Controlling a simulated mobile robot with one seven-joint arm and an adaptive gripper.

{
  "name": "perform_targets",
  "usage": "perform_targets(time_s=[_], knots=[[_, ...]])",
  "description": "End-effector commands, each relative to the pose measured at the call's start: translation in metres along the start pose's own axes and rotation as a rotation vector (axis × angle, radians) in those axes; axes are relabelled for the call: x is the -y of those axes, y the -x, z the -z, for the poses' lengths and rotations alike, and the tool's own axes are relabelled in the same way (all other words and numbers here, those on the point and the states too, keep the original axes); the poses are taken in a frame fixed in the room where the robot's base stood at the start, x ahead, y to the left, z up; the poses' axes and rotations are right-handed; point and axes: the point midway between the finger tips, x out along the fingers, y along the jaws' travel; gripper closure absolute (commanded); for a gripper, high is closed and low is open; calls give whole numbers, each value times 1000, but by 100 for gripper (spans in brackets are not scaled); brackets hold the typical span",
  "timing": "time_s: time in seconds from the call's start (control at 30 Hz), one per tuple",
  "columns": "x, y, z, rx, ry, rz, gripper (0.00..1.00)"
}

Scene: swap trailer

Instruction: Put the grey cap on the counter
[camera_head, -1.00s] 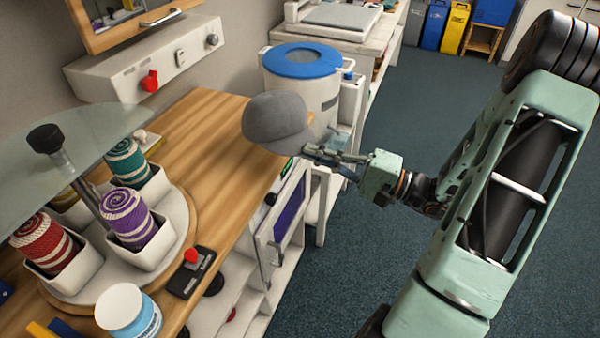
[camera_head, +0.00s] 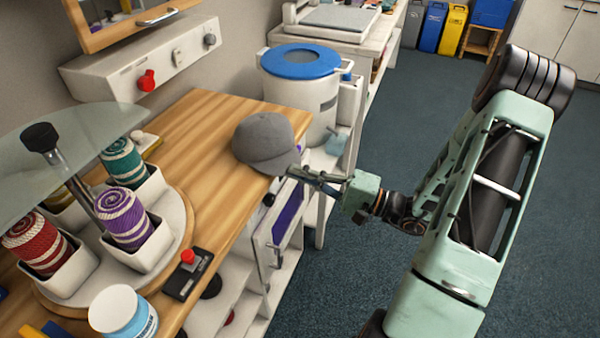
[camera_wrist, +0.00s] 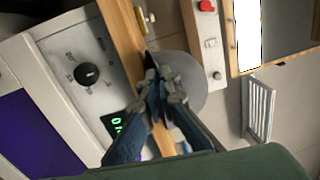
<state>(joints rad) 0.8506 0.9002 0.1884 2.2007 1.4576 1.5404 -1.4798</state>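The grey cap (camera_head: 266,142) is at the right edge of the wooden counter (camera_head: 185,130), overlapping it in the head view. I cannot tell whether it touches the top or hangs just above it. My gripper (camera_head: 296,172) reaches in from the right, its fingertips at the cap's lower right edge. In the wrist view the fingers (camera_wrist: 158,90) are close together on the edge of the cap (camera_wrist: 190,80), whose grey dome shows behind them. The fingers hide the gripped part.
A round stand (camera_head: 185,215) with several yarn spools fills the counter's near left. A joystick box (camera_head: 188,275) and a blue-white tub (camera_head: 124,314) stand near the front. A white bin with a blue lid (camera_head: 300,62) stands behind the cap. The counter's middle is clear.

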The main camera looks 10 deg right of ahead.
Motion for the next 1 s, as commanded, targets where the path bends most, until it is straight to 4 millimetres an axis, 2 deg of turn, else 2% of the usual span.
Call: perform_targets(time_s=[0.03, 0.23, 0.63, 1.0], knots=[[-3, 0, 0, 0, 0, 0, 100], [-2, 0, 0, 0, -1, 0, 78], [4, 0, 0, 0, -1, 0, 78], [0, 78, 1, -5, 1, -1, 78]])
